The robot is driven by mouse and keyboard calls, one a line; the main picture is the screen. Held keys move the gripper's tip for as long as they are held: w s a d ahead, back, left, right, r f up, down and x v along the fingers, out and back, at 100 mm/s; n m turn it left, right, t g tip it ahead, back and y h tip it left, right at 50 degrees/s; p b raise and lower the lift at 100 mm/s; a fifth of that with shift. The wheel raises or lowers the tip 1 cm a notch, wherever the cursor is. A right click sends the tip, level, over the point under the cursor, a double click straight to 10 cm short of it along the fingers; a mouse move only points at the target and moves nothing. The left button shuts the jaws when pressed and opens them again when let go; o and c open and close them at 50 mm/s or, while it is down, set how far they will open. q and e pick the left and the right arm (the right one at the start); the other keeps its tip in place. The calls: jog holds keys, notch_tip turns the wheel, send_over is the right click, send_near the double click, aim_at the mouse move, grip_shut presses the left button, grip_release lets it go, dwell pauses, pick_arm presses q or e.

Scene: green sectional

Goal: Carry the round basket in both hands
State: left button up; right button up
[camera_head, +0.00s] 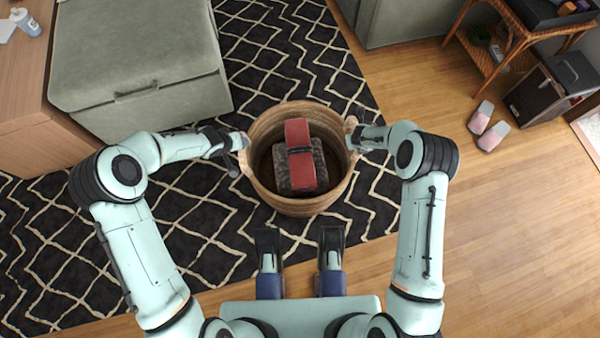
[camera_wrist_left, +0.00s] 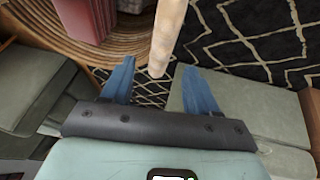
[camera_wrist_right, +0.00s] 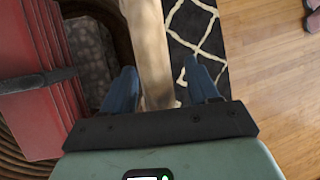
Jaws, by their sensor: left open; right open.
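The round wicker basket (camera_head: 302,207) is in front of me, over the patterned rug. It holds a red folded item (camera_head: 299,135) on a dark grey textured thing (camera_head: 284,172). My left gripper (camera_head: 240,142) is at the basket's left side; in the left wrist view its open blue fingers (camera_wrist_left: 158,88) have the pale handle (camera_wrist_left: 167,38) between them. My right gripper (camera_head: 354,137) is at the right side; in the right wrist view its open fingers (camera_wrist_right: 162,88) stand either side of the other handle (camera_wrist_right: 148,45). I cannot tell whether any finger touches a handle.
A green sectional piece (camera_head: 140,60) stands at the back left, beside a wooden cabinet (camera_head: 40,120). Pink slippers (camera_head: 487,127), a wicker side table (camera_head: 488,58) and a dark box (camera_head: 545,95) are at the right. Wooden floor (camera_head: 520,230) at the right is clear.

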jog(key=shift+r, duration=0.15)
pick_arm(q)
jog(key=v, duration=0.3)
jog(key=shift+s+r, duration=0.15)
jog(key=shift+r, duration=0.2)
pick_arm(e)
jog(key=v, duration=1.1)
jog(key=shift+s+r, duration=0.15)
jog(key=shift+r, duration=0.2)
